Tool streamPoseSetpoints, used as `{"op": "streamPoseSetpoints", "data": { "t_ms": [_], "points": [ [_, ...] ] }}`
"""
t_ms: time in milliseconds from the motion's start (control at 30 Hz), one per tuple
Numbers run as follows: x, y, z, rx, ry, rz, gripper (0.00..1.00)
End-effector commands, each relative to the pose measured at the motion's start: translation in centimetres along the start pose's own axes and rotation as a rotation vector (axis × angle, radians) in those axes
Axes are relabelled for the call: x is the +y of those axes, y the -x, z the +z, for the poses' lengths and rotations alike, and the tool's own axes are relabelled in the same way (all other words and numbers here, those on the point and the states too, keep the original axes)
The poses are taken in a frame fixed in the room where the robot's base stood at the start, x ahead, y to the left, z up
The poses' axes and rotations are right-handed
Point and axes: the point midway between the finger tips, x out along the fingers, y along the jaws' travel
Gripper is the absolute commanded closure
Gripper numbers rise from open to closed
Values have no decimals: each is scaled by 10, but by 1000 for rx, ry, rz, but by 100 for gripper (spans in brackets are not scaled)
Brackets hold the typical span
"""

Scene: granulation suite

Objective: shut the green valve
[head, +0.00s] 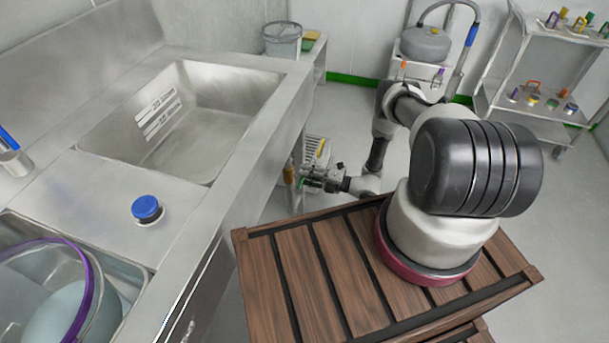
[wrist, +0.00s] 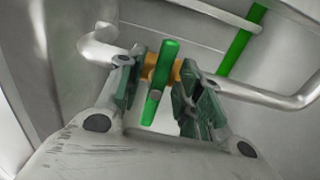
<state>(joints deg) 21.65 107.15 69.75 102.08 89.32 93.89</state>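The green valve shows in the wrist view as a green lever handle (wrist: 160,85) on a brass-coloured body (wrist: 178,69). The lever stands near upright in that picture, slightly tilted, across the line of the pipe. My gripper (wrist: 162,72) is open, with one green-padded finger on each side of the lever. A gap shows between the lever and the right finger; the left finger is closer, and I cannot tell whether it touches. In the head view my gripper (head: 312,181) is low beside the sink counter, and the valve is too small there to make out clearly.
A metal pipe (wrist: 265,94) runs right from the valve, and a pale elbow (wrist: 95,48) is on its left. The steel sink counter (head: 225,205) stands left of my arm. A blue-capped item (head: 147,209) is on it. Shelves (head: 545,75) stand at the back right.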

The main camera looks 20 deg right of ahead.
Motion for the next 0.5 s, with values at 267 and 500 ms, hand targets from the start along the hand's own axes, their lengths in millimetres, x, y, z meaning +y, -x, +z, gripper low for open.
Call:
{"op": "streamPoseSetpoints", "data": {
  "t_ms": [267,500],
  "points": [
    [0,58,1,-6,-1,0,64],
    [0,101,1,-4,-1,0,64]
  ]
}}
